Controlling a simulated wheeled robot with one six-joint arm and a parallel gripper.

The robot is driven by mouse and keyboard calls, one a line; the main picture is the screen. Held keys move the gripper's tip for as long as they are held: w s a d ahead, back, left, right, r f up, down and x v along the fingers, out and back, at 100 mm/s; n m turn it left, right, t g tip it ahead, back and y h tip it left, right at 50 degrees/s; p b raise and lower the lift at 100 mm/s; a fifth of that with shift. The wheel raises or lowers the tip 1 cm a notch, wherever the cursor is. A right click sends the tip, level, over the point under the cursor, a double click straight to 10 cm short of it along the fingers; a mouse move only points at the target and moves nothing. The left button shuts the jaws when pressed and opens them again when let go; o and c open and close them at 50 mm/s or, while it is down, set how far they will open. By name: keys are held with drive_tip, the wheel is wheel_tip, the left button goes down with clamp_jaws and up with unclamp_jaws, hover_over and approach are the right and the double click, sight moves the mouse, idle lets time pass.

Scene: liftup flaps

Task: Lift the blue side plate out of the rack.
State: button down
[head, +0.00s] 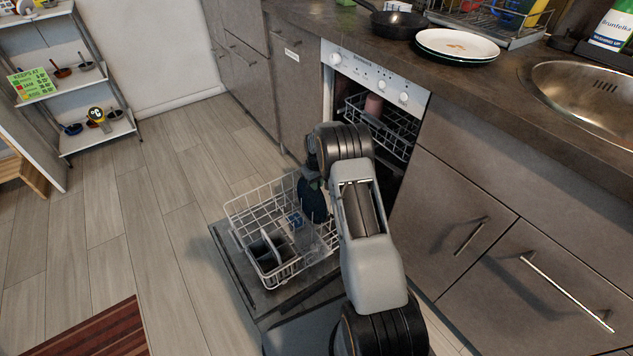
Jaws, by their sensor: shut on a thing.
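The dark blue side plate (313,205) stands on edge at the right part of the white wire rack (236,207). The rack lies over the open dishwasher door. My gripper (311,181) is above the plate, shut on its upper edge. My arm hides part of the plate's right side and the right end of the rack. I cannot tell whether the plate's bottom touches the rack wires.
The open dishwasher door (238,265) is below. An upper rack (397,125) holds a pinkish cup (374,105). White plates (457,44) and a pan (393,22) are on the counter.

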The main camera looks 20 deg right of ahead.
drive_tip(key=shift+r, duration=0.1)
wheel_tip(320, 180, up, 14)
drive_tip(key=p, duration=0.9)
